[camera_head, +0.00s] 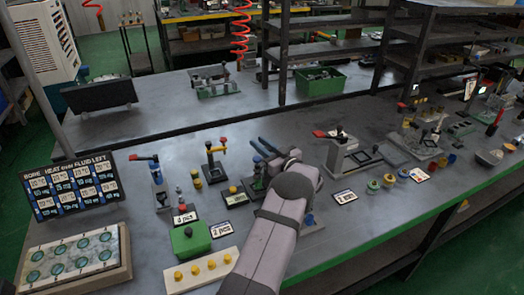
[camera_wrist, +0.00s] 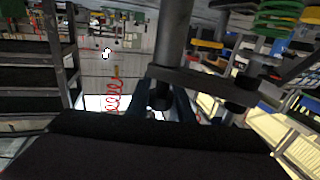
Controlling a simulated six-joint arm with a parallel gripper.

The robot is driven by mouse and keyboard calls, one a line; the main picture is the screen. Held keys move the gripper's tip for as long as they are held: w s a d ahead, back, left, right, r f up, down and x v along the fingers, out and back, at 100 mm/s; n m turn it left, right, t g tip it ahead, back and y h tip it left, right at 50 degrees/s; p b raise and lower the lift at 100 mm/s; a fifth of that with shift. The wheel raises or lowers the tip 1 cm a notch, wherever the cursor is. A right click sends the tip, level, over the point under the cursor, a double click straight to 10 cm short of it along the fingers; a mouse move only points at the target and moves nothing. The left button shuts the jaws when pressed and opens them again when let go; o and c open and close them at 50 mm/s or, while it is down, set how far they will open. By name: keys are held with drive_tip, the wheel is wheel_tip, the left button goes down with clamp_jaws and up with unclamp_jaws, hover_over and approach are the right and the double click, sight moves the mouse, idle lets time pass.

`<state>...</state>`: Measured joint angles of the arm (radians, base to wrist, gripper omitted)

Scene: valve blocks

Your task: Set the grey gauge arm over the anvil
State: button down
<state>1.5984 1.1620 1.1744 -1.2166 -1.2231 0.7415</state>
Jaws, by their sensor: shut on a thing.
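My gripper (camera_head: 262,150) is at the middle of the bench, with its dark blue fingers over a dark stand (camera_head: 257,183). In the wrist view my gripper (camera_wrist: 164,100) has its fingers on either side of a dark round end of the grey gauge arm (camera_wrist: 220,84). The jaws are shut on it. The gauge arm reaches right from a thick grey post (camera_wrist: 174,35). My wrist and forearm hide much of the stand in the head view. I cannot make out the anvil, or whether the gauge arm is over it.
A post with a red and yellow handle (camera_head: 215,150) stands left of my gripper. A grey fixture with a red-tipped lever (camera_head: 343,150) stands to the right. A green box (camera_head: 191,239) and a board with yellow knobs (camera_head: 203,270) lie in front.

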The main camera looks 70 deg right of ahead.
sight(270, 150)
drive_tip(key=shift+n+y, duration=0.3)
drive_tip(key=shift+y, duration=0.1)
drive_tip(key=c, duration=1.6)
unclamp_jaws()
drive_tip(key=shift+o, duration=0.2)
drive_tip(key=shift+a, duration=0.1)
drive_tip(key=b+v, duration=0.2)
drive_tip(key=v, duration=0.5)
drive_tip(key=shift+s, duration=0.1)
